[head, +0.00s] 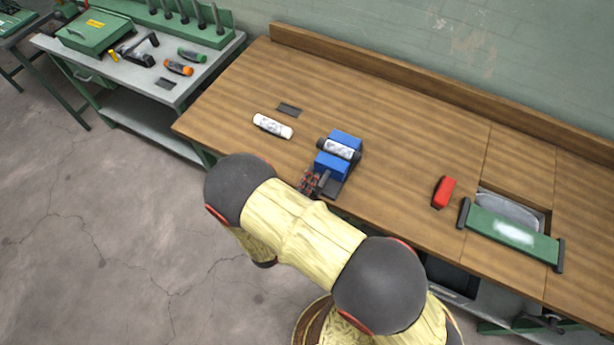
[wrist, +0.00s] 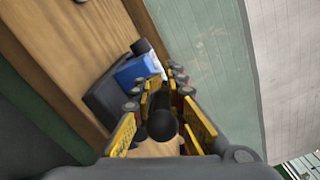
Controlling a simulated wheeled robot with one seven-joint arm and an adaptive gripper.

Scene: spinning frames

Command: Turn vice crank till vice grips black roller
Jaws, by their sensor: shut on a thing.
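The blue vice (head: 331,166) stands near the front edge of the wooden workbench. A roller (head: 339,149) with a pale, mottled middle and dark ends lies between its two blue jaws. I cannot tell whether both jaws touch it. My gripper (head: 312,183) is at the vice's front end, partly hidden by my arm in the head view. In the wrist view my gripper (wrist: 164,100) has its yellow-padded fingers on either side of the crank's round black knob (wrist: 162,126), shut on it. The vice (wrist: 135,70) shows just beyond the fingers; the rest of the crank is hidden.
A white roller (head: 272,125) and a small dark plate (head: 289,110) lie left of the vice. A red object (head: 443,192) and a green-framed tray (head: 512,236) are to the right. A grey tool table (head: 150,95) stands at left. The bench behind the vice is clear.

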